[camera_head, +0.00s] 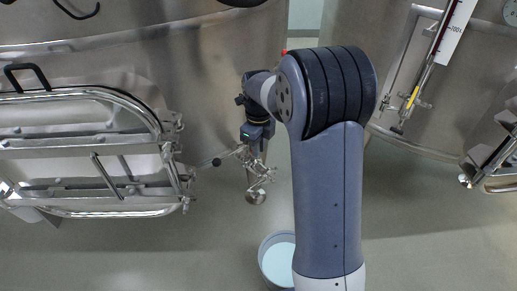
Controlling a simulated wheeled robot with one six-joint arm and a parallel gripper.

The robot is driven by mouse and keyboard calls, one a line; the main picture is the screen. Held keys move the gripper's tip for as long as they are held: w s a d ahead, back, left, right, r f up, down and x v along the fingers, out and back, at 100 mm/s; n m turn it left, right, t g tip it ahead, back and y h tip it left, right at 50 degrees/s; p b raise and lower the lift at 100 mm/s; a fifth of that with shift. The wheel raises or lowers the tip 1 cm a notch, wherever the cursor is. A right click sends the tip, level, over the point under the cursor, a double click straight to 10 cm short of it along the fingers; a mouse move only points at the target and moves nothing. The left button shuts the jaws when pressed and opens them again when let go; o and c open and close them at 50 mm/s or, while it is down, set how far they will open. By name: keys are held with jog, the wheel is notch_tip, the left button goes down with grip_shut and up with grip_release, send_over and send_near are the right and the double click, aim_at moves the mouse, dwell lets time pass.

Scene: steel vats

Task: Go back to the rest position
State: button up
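My arm rises through the middle of the view, bends at its dark ribbed joint, and reaches left and down. My gripper (254,150) is at the arm's far end, small and partly in shadow. It is close to a steel valve with a sampling outlet (256,180) on the front of the left vat (215,85). I cannot tell whether the gripper touches the valve or whether its fingers are open or shut.
A bucket (264,257) with pale contents stands on the floor below the valve, partly behind my arm. A steel hatch (80,150) juts from the left vat. A right vat (440,110) carries a level gauge (452,35). Floor is free at lower left and right.

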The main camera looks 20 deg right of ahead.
aim_at(259, 173)
jog(key=shift+f, duration=0.15)
notch_tip(259, 173, down, 11)
jog(key=shift+r+b, duration=0.1)
jog(key=shift+b, duration=0.25)
jog(key=shift+r, duration=0.1)
jog(key=shift+r, duration=0.1)
dwell(0.3)
